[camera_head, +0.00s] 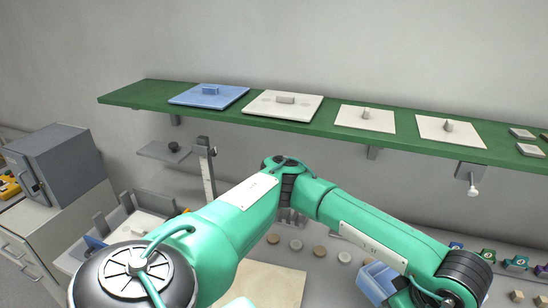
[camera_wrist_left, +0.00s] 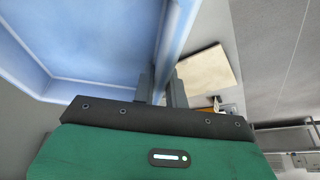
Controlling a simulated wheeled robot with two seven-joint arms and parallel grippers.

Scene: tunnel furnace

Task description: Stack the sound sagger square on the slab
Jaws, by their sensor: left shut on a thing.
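A light blue open box, which looks like a sagger (camera_head: 378,281), is partly in view at the lower right of the head view. In the left wrist view the blue sagger (camera_wrist_left: 90,38) fills the upper left, with its inside showing. My left gripper (camera_wrist_left: 162,84) is shut on one wall of it. In the head view my left arm crosses the middle and bends down to the right. A flat beige slab (camera_head: 268,284) lies on the worktop at bottom centre, partly behind my arm. A beige board (camera_wrist_left: 207,70) shows beyond the fingers in the wrist view. My right gripper is not in view.
A green shelf (camera_head: 150,92) spans the back wall, carrying a blue lid (camera_head: 208,95), a cream lid (camera_head: 284,104) and other pale plates. Several small round discs (camera_head: 296,244) lie behind the slab. A grey cabinet (camera_head: 60,165) stands at left. Small coloured items sit at lower right.

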